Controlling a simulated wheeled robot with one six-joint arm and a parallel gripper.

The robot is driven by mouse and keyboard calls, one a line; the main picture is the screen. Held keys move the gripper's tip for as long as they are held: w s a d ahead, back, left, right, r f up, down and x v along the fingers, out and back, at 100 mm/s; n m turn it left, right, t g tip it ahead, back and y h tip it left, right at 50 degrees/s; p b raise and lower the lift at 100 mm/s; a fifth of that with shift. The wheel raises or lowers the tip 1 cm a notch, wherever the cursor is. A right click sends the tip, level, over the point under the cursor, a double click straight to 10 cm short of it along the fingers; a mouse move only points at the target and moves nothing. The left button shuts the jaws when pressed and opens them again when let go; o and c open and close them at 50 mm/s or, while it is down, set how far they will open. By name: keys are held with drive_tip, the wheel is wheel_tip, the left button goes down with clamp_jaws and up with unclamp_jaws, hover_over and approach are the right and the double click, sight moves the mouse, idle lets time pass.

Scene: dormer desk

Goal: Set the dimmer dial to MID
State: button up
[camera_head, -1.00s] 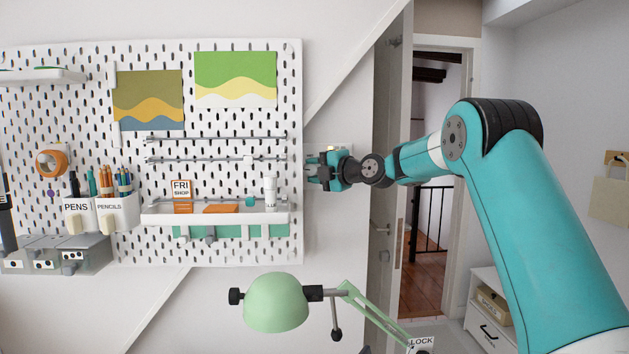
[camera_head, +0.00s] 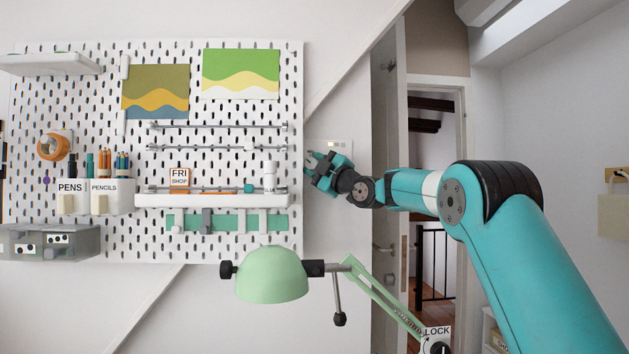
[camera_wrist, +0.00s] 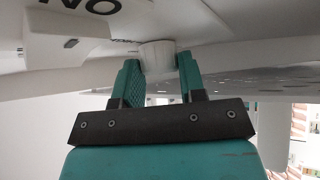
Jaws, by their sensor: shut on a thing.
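The dimmer dial (camera_wrist: 157,57) is a small white round knob in the wrist view, on a white surface. My gripper (camera_wrist: 160,72) has its two teal fingers on either side of it, shut on it. In the head view my gripper (camera_head: 317,168) is tilted, at the wall just right of the pegboard, in front of a pale wall plate (camera_head: 338,146). The dial is hidden there, and I cannot read its setting. Dark letters (camera_wrist: 82,4) show upside down at the top of the wrist view, cut off by the frame's edge.
The pegboard (camera_head: 225,135) stands close left of my gripper, with a white shelf (camera_head: 210,200) holding small items. A green desk lamp (camera_head: 272,275) is below. A door edge (camera_head: 388,150) and doorway are to the right.

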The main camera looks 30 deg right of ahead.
drive_tip(key=shift+f+m, duration=0.1)
drive_tip(key=shift+m, duration=0.2)
drive_tip(key=o, duration=0.9)
drive_tip(key=shift+b+v, duration=4.15)
drive_tip(key=shift+v, duration=4.5)
drive_tip(key=shift+a+f, duration=0.1)
